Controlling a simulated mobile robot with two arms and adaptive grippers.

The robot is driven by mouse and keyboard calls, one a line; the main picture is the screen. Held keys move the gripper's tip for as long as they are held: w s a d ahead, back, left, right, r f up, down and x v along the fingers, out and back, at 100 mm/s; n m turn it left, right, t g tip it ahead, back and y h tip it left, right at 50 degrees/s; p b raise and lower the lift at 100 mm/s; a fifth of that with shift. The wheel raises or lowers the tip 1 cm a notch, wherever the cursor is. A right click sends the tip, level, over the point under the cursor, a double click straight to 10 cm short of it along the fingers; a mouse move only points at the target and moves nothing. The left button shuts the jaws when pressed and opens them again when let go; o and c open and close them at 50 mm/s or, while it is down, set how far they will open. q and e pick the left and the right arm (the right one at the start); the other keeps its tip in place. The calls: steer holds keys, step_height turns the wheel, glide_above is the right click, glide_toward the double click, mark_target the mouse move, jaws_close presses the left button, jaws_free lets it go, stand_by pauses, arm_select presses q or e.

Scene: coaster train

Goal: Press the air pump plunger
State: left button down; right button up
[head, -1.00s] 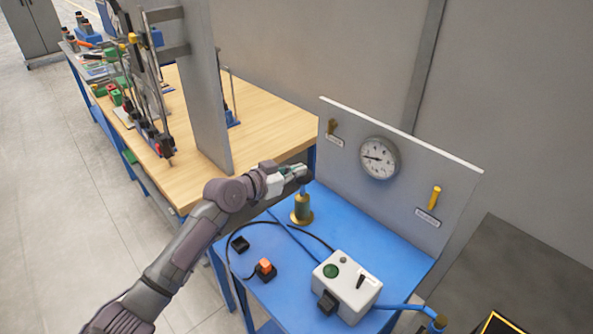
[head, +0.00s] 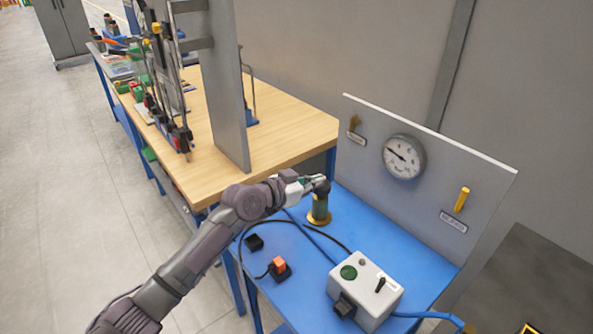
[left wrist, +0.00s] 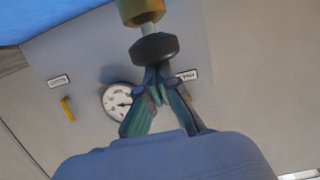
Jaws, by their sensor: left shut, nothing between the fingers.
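The knob sits low, close above the cylinder. My left gripper (head: 311,183) is shut, with its fingertips at the knob and nothing between them. In the left wrist view, which is upside down, the closed fingertips (left wrist: 154,72) meet the knob (left wrist: 154,48), and a short piece of pale rod (left wrist: 149,28) joins it to the brass cylinder (left wrist: 141,10). My right gripper is not in view.
A pressure gauge (head: 404,157) and a yellow lever (head: 461,199) are on the grey panel. A white control box (head: 365,290) with a green button and a block with an orange switch (head: 279,265) stand on the blue table (head: 400,238). A wooden workbench (head: 285,123) stands behind.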

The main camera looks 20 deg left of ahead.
arm_select(q)
steer(key=s+a+r+b, duration=0.1)
steer(key=s+a+r, duration=0.4)
steer(key=s, duration=0.3)
steer(key=shift+a+r, duration=0.2)
steer(key=shift+r, duration=0.2)
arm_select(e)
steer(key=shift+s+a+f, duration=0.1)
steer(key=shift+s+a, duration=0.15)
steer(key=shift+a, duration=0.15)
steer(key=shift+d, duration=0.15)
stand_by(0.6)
arm_select(q)
step_height(320, 180, up, 11)
steer(key=w+d+g+y+p, duration=0.1)
steer(key=w+g+y+p, duration=0.2)
steer(key=g, duration=0.1)
steer(key=shift+d+f+g+p, duration=0.2)
steer(key=shift+d+g+p, duration=0.15)
steer(key=shift+d+g, duration=0.05)
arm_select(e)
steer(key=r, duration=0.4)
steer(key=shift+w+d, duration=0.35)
